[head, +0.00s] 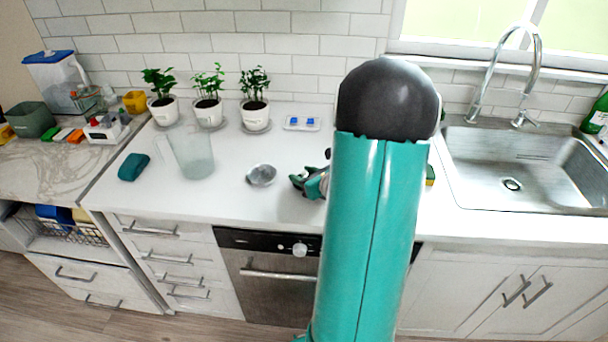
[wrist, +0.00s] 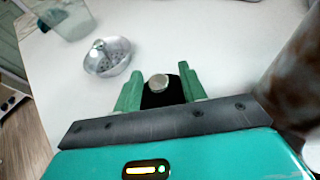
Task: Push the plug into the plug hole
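A small dark piece with a round silver knob (wrist: 158,82), which looks like the plug, shows between the fingers of my gripper (wrist: 162,90). The green fingers stand apart on either side of it. I cannot tell whether they press on it. In the head view my gripper (head: 306,183) is low over the white counter, left of my arm, and the plug cannot be made out there. The plug hole (head: 512,184) is in the floor of the steel sink (head: 560,160) at the right, well away from my gripper.
A metal strainer bowl (head: 261,175) lies on the counter left of my gripper and shows in the wrist view (wrist: 107,58). A clear pitcher (head: 192,153) and teal item (head: 133,167) stand farther left. Potted plants (head: 207,108) line the wall. A faucet (head: 520,75) arches behind the sink.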

